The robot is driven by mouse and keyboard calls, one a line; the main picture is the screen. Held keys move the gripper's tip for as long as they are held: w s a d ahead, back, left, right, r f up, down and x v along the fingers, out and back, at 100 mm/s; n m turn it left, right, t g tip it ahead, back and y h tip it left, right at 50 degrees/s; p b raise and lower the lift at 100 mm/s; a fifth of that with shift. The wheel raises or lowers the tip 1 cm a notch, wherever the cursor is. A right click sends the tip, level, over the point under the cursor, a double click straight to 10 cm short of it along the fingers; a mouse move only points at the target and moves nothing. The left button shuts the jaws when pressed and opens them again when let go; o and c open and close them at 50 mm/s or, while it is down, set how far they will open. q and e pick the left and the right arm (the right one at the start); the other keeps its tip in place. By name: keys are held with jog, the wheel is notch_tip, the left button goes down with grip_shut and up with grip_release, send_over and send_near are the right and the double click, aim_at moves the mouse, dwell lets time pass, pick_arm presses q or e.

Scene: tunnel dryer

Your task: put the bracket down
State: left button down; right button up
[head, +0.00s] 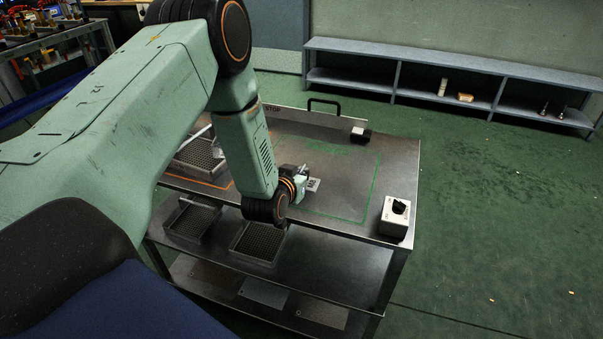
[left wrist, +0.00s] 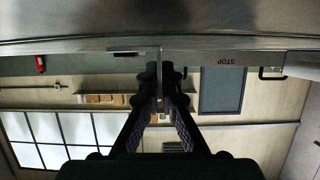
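The bracket (head: 314,185) is a small grey metal piece at the tip of my left gripper (head: 306,176) in the head view. It is over the steel table (head: 340,147), at the left part of a green outlined area. In the left wrist view, the fingers of my left gripper (left wrist: 164,75) come close together on the thin bracket (left wrist: 160,55). The tabletop fills the top of that view, close to the fingertips. I cannot tell whether the bracket touches the table. My right gripper is not in view.
A switch box (head: 394,217) with a black knob stands on the table's right front corner. A mesh tray (head: 201,158) lies at the left, partly behind my arm. A raised plate marked STOP, with a black handle (head: 323,101), runs along the back edge. The green area is mostly clear.

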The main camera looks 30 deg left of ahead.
pick_arm(q)
jog(key=c, duration=1.9)
grip_release()
jog(key=o, duration=0.4)
jog(key=shift+w+f, duration=0.1)
